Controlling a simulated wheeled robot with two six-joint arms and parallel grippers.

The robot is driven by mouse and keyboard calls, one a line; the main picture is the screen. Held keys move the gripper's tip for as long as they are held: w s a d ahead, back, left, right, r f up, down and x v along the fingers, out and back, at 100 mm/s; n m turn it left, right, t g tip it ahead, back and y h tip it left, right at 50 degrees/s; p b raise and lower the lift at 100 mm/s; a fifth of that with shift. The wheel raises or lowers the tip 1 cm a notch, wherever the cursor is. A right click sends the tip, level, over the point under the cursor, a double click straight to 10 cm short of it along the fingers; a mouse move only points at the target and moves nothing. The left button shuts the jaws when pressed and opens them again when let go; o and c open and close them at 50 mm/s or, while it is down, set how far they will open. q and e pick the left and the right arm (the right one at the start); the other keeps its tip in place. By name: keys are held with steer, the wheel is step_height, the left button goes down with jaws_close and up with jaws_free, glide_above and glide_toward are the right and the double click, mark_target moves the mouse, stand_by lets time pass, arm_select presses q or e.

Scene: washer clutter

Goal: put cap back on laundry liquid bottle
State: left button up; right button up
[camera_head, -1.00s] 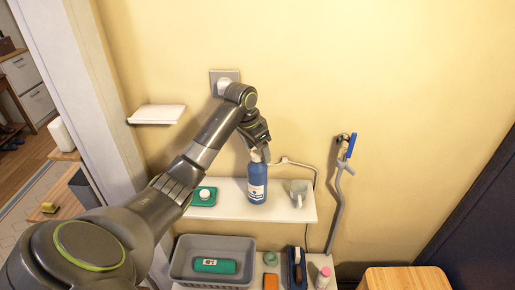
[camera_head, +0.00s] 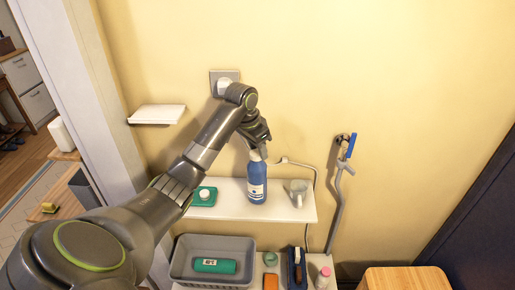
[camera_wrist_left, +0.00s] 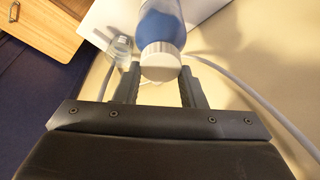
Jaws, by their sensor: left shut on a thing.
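The blue laundry liquid bottle (camera_head: 257,185) stands upright on the white wall shelf. My left gripper (camera_head: 257,142) is above it, pointing down at its top. In the left wrist view, the white ribbed cap (camera_wrist_left: 160,62) lies between the two fingers of the left gripper (camera_wrist_left: 160,85), which is shut on it. The cap is in line with the blue bottle (camera_wrist_left: 160,22) and looks seated on its neck or very close to it; I cannot tell whether it is screwed tight. My right gripper is not in view.
On the white shelf (camera_head: 225,211), a green box with a white knob (camera_head: 204,195) stands left of the bottle and a clear mug (camera_head: 299,191) right. A grey basket (camera_head: 190,278) is below.

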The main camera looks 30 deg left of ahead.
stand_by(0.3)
arm_select(q)
steer(key=m, duration=0.3)
steer(key=shift+m+g+h, duration=0.3)
steer(key=m+h, duration=0.1)
steer(key=m, duration=0.3)
steer(key=shift+g, duration=0.3)
steer(key=m+g, duration=0.1)
steer(key=m, duration=0.3)
steer(key=shift+f, duration=0.1)
steer(key=shift+m+g+h, duration=0.3)
steer(key=shift+m+g, duration=0.2)
steer(key=shift+m, duration=1.2)
steer(key=o, duration=1.5)
